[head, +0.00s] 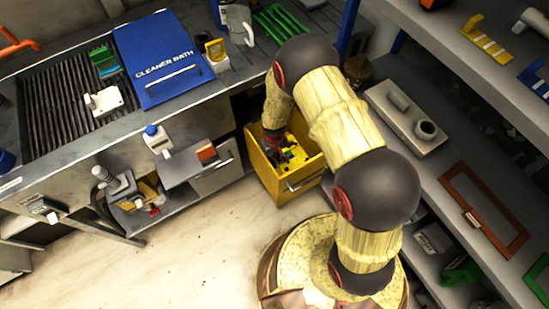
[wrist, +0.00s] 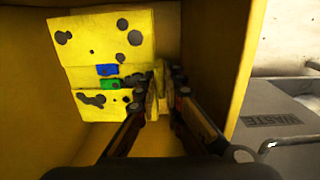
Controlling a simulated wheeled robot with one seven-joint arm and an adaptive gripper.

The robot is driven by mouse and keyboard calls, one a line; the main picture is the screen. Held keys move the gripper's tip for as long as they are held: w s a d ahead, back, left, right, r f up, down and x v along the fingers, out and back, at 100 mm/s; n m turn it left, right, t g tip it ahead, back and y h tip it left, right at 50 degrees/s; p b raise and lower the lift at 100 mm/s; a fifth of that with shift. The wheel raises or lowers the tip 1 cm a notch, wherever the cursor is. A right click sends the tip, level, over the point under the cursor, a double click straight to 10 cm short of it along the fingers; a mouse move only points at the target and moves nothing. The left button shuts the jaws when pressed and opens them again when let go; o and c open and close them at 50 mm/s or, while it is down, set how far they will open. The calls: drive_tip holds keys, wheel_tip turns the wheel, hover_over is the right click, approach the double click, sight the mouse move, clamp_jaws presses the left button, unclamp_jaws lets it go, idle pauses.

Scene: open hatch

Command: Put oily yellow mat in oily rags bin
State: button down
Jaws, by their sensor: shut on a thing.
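The yellow mat (wrist: 105,45) with dark oily spots fills the left of the wrist view, inside the yellow bin (wrist: 215,40). A small blue patch and a green patch show on it. My gripper (wrist: 163,88) reaches into the bin, with its fingers closed on the mat's right edge. In the head view, the yellow bin (head: 256,158) stands open on the floor under the bench, with my arm over it. The spotted yellow mat (head: 292,153) shows in its opening. I cannot read a label on the bin. The far side of the grip is hidden.
A grey container marked WASTE (wrist: 275,118) stands right of the bin in the wrist view. The bench with the blue CLEANER BATH lid (head: 165,60) is at the left. Grey shelves (head: 455,150) stand at the right. The floor (head: 190,245) at front left is clear.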

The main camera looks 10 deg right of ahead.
drive_tip(key=shift+f, duration=0.3)
drive_tip(key=c, duration=1.8)
unclamp_jaws()
wheel_tip(320, 180, up, 12)
drive_tip(key=shift+a+r, duration=0.1)
